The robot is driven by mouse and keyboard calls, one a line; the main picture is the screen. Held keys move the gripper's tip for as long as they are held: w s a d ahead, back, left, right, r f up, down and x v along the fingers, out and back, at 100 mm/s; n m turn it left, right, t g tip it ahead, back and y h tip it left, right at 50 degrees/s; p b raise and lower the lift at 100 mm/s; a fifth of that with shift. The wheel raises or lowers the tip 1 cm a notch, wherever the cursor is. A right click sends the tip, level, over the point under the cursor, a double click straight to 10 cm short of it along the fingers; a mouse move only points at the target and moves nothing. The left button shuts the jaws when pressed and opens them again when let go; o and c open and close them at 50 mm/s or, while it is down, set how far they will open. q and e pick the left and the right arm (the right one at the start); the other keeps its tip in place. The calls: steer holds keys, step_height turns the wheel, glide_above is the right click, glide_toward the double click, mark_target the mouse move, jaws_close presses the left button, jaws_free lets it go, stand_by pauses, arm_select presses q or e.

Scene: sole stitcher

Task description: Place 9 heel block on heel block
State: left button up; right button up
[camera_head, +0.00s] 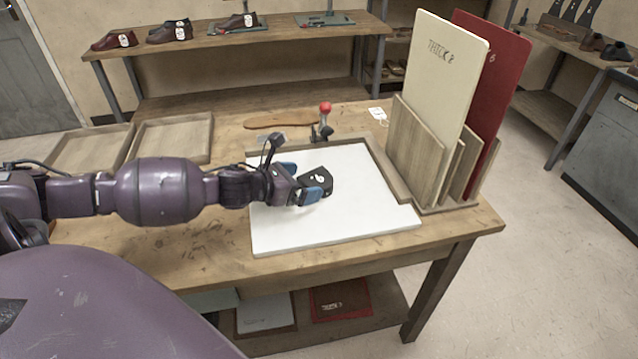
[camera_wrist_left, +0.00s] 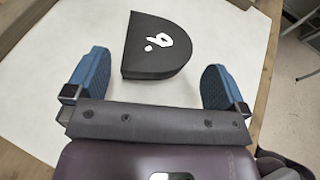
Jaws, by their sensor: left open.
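A black heel block (camera_head: 318,179) with a white mark lies on the white board (camera_head: 290,233) on the table. In the left wrist view the heel block (camera_wrist_left: 148,48) is D-shaped, its straight side to the left, and lies flat. My left gripper (camera_head: 309,187) is open, its blue fingers apart. In the left wrist view the gripper (camera_wrist_left: 155,82) is empty, with the block just ahead of and between the fingertips. I cannot tell whether this is one block or several stacked. My right gripper does not show.
A wooden rack (camera_head: 416,143) with a cream panel (camera_head: 446,80) and a red panel (camera_head: 497,85) stands to the right. Two shallow wooden trays (camera_head: 172,139) lie at the left. A red-knobbed clamp (camera_head: 325,115) and a brown sole (camera_head: 283,119) are behind the board.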

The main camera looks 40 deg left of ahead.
arm_select(q)
steer(key=b+x, duration=0.1)
steer(key=x, duration=0.3)
steer(key=shift+w+d+f, duration=0.15)
steer(key=shift+w+f, duration=0.05)
steer(key=shift+w, duration=0.15)
steer(key=shift+w+d, duration=0.1)
steer(key=shift+w, duration=0.2)
steer(key=c, duration=0.8)
steer(key=shift+c, duration=0.7)
step_height(320, 180, up, 9)
steer(key=shift+r+p, duration=0.15)
steer(key=shift+p, duration=0.6)
step_height(320, 180, up, 11)
steer(key=p, duration=0.1)
glide_above(318, 179)
